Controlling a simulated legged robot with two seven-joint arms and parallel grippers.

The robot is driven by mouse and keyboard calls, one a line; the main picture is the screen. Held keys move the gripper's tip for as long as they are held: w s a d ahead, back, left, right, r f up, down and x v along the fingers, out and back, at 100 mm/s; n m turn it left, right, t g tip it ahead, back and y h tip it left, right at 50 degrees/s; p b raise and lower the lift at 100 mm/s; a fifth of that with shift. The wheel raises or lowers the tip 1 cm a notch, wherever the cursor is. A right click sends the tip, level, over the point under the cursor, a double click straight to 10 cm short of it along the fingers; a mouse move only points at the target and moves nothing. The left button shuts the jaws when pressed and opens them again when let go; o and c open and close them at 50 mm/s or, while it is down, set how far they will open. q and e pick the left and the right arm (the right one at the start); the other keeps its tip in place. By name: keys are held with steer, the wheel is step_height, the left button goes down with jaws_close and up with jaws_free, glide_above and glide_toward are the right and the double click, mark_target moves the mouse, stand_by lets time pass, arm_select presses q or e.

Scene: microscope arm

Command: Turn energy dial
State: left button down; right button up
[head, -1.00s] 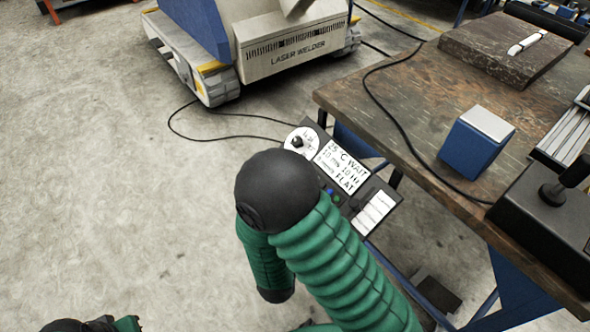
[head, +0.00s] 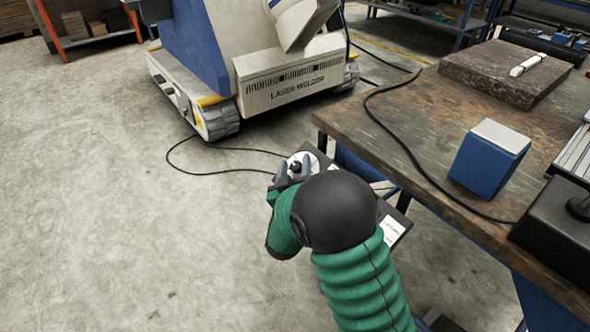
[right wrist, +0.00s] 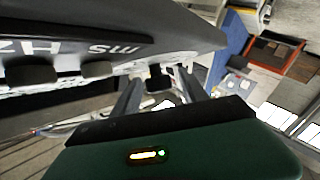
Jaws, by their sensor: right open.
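The energy dial is a dark knob (head: 295,167) on a round white scale at the far left end of a dark control panel (head: 394,229). My right gripper (head: 292,172) reaches it from the near side, its open fingers at the knob. In the right wrist view the two fingers (right wrist: 160,88) stand apart, with the dark knob (right wrist: 158,80) between their tips. I cannot tell whether either finger touches it. My right arm hides most of the panel and its labels in the head view. My left gripper is not in view.
A workbench (head: 420,130) stands to the right, with a blue box (head: 488,160) and a stone slab (head: 505,70) on it. The laser welder (head: 290,80) stands behind the panel. A black cable (head: 225,150) runs over the floor. The floor at left is clear.

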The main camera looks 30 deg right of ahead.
steer(key=shift+c, duration=0.3)
jaws_close()
steer(key=shift+f+m+h, duration=0.1)
steer(key=shift+m+h, duration=0.2)
steer(key=shift+m, duration=0.2)
steer(key=shift+m+g+h, duration=0.8)
steer(key=shift+m+h, duration=0.4)
steer(key=m+g+h, duration=0.2)
steer(key=m+g, duration=0.2)
steer(key=m+g+h, duration=0.3)
steer(key=m, duration=0.1)
steer(key=shift+m+g, duration=0.4)
